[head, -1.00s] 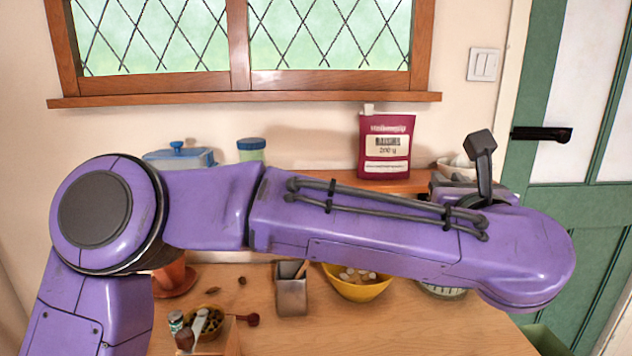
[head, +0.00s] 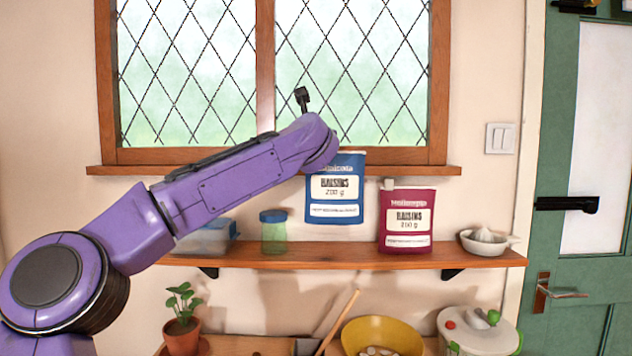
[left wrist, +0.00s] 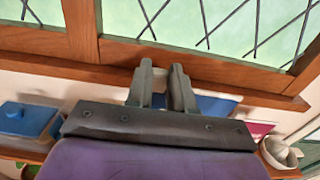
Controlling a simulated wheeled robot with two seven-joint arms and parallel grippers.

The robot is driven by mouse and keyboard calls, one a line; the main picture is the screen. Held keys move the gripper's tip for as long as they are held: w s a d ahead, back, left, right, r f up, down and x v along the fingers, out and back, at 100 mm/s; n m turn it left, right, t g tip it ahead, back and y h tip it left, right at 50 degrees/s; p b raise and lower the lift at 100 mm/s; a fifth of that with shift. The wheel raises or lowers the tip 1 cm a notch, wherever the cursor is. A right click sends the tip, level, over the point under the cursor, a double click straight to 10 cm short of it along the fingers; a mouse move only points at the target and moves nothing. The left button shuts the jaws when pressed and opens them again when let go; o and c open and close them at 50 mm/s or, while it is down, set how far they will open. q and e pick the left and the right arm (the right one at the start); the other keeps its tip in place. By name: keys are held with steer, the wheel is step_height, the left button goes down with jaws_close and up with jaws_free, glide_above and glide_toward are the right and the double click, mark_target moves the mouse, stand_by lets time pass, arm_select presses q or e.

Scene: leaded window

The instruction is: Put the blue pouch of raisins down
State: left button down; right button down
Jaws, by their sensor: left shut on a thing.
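The blue pouch of raisins (head: 336,197) hangs upright from my left gripper, in front of the window sill. Its bottom edge shows above the wooden shelf (head: 300,256), with a gap below it. My left gripper (left wrist: 162,68) is shut on the pouch's top; in the head view my own arm hides the fingers. In the left wrist view, a strip of the blue pouch (left wrist: 212,104) shows beside the fingers. My right gripper is in neither view.
A red raisin pouch (head: 407,222) stands on the shelf just right of the blue one. A green jar (head: 273,235) and a blue-lidded box (head: 206,238) stand left, a white juicer dish (head: 485,243) right. The shelf between jar and red pouch looks clear.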

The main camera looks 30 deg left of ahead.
mark_target(312, 180)
arm_select(q)
steer(key=w+f, duration=0.1)
steer(key=w+a+f, duration=0.1)
steer(key=f, duration=0.1)
steer(key=w+a+f+p, duration=0.1)
steer(key=f, duration=0.1)
steer(key=shift+w+a+f, duration=0.1)
steer(key=shift+w+a, duration=0.1)
step_height(312, 180, down, 3)
steer(key=shift+w+r+p, duration=0.15)
steer(key=shift+p, duration=0.3)
steer(key=shift+a+f, duration=0.1)
steer(key=shift+f, duration=0.3)
steer(key=shift+f+b, duration=0.2)
steer(key=shift+b, duration=0.15)
steer(key=c, duration=1)
jaws_free()
